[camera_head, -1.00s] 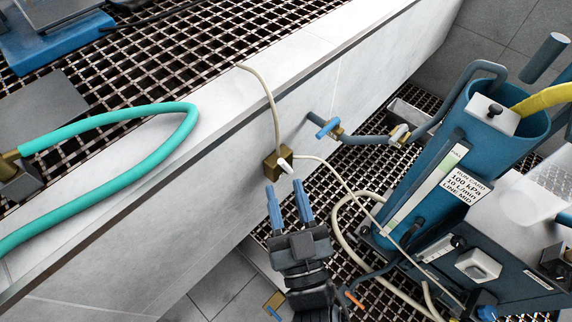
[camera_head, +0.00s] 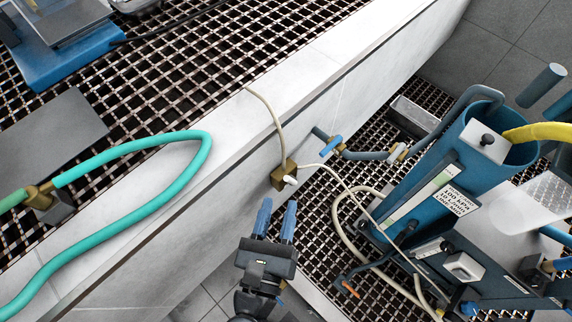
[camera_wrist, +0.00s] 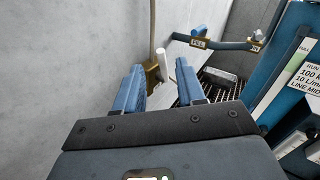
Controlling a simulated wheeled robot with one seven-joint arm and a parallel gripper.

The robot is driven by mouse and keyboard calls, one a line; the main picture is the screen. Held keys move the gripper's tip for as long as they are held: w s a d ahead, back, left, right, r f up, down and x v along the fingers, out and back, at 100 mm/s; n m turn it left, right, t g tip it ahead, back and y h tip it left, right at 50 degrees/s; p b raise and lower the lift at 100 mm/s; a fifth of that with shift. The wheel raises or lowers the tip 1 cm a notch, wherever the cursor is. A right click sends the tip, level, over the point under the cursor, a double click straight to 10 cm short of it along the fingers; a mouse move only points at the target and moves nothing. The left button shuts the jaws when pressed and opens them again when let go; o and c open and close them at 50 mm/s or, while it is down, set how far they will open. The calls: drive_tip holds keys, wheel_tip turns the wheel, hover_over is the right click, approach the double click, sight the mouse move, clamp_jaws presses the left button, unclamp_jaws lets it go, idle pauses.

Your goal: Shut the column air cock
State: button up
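A brass block with a white lever (camera_head: 285,176) sits on the pale wall, with thin beige hoses joining it. In the wrist view its white lever (camera_wrist: 162,62) stands between and beyond my fingertips. A brass valve with a blue lever (camera_head: 331,145) sits on the pipe behind it; its blue lever (camera_wrist: 198,31) also shows in the wrist view, above a small tag. Another brass valve with a white handle (camera_head: 398,152) lies further along the pipe. I cannot read which is the column air cock. My gripper (camera_head: 278,204) is open and empty, just short of the brass block.
The blue column (camera_head: 425,190) with its labels stands at right, with a grey cabinet (camera_head: 480,265) in front. A loose beige hose (camera_head: 342,225) loops over the grating. The wall ledge (camera_head: 320,60) carries a teal hose (camera_head: 150,205) at left. Bare floor shows under my gripper.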

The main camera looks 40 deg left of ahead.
sight(286, 178)
drive_tip(key=p+x, duration=0.1)
drive_tip(key=x, duration=0.6)
drive_tip(key=shift+w+a+f, duration=0.1)
drive_tip(key=shift+w+a, duration=0.05)
drive_tip(key=shift+w, duration=0.15)
clamp_jaws()
idle(0.4)
